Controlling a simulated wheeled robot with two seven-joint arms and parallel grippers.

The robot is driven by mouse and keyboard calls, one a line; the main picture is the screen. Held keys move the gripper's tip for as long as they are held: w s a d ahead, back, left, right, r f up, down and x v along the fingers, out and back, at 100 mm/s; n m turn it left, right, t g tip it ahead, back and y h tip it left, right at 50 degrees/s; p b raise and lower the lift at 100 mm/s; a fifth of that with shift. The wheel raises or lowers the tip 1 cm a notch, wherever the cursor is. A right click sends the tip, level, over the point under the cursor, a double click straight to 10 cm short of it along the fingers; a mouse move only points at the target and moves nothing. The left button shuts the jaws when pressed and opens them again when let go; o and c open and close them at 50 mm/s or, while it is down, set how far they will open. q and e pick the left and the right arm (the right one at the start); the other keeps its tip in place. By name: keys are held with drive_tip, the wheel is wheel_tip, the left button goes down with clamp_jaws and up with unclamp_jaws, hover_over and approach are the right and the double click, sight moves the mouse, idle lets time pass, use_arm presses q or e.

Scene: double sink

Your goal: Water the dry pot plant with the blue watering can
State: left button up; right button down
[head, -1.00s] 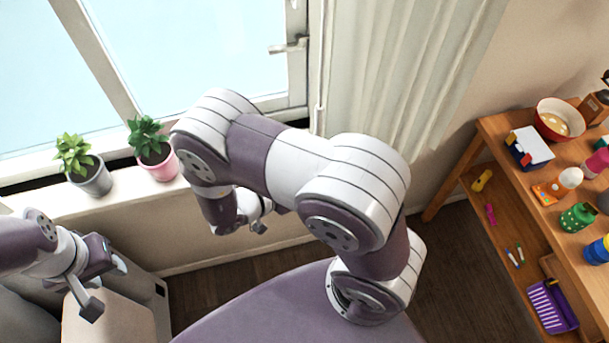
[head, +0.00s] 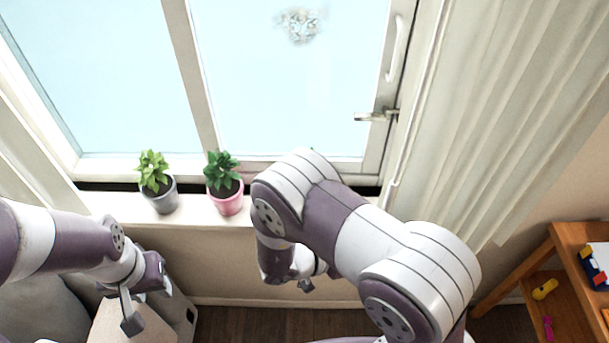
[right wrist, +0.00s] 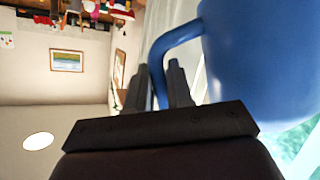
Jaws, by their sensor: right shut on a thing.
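A plant in a grey pot (head: 163,198) with lighter, yellowish-green leaves stands on the windowsill. Right of it stands a plant in a pink pot (head: 228,199) with darker green leaves. The blue watering can (right wrist: 255,65) fills the upper right of the right wrist view. My right gripper (right wrist: 158,78) is shut on its curved handle. In the head view my right arm hides the can; part of that gripper shows below the sill, right of the pink pot. My left gripper (head: 147,300) is open and empty, below and left of the grey pot.
The window with its handle (head: 375,116) rises behind the sill (head: 120,207). A pale curtain (head: 490,110) hangs at the right. A wooden shelf unit (head: 565,240) with small objects stands at the far right. Bare sill lies left of the grey pot.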

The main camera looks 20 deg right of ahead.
drive_tip(key=r+p, duration=0.3)
drive_tip(key=shift+w+a+r, duration=0.15)
drive_tip(key=shift+a, duration=0.2)
idle(0.3)
idle(1.0)
drive_tip(key=r+p, duration=0.1)
drive_tip(key=r+n+p, duration=0.1)
drive_tip(key=shift+w+a+g+p, duration=0.1)
drive_tip(key=shift+w+g+p, duration=0.2)
idle(1.2)
